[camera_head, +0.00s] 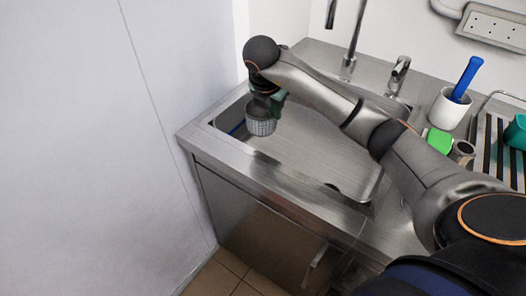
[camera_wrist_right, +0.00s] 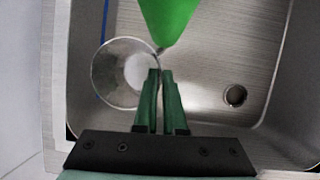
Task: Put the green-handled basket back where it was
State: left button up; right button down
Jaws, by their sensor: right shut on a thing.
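The green-handled basket (camera_head: 261,122) is a small round metal mesh cup, in or just above the left part of the steel sink (camera_head: 312,150). My right gripper (camera_head: 268,97) is shut on it. In the right wrist view the fingers (camera_wrist_right: 160,78) close at the basket's rim, where the green handle (camera_wrist_right: 168,18) joins. The basket's round opening (camera_wrist_right: 125,72) faces the camera and looks empty. I cannot tell whether its bottom touches the sink floor. My left gripper is not in view.
A thin blue item (camera_head: 236,128) lies along the sink's left wall. A tap (camera_head: 349,58) stands behind. To the right are a white cup (camera_head: 448,108) with a blue-handled tool (camera_head: 467,78), a green block (camera_head: 440,141) and a metal cup (camera_head: 462,152). A grey wall (camera_head: 90,150) borders the left.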

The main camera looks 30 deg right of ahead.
notch_tip(320, 180, down, 10)
dwell(0.5)
jog(key=shift+f, duration=0.2)
jog(key=c, duration=1)
grip_release()
jog(key=shift+r, duration=0.1)
jog(key=v, duration=1.1)
jog(key=shift+d+p, duration=0.1)
jog(key=shift+p, duration=0.3)
jog(key=shift+s+a+r, duration=0.2)
jog(key=shift+a+r, duration=0.1)
jog(key=shift+r, duration=0.3)
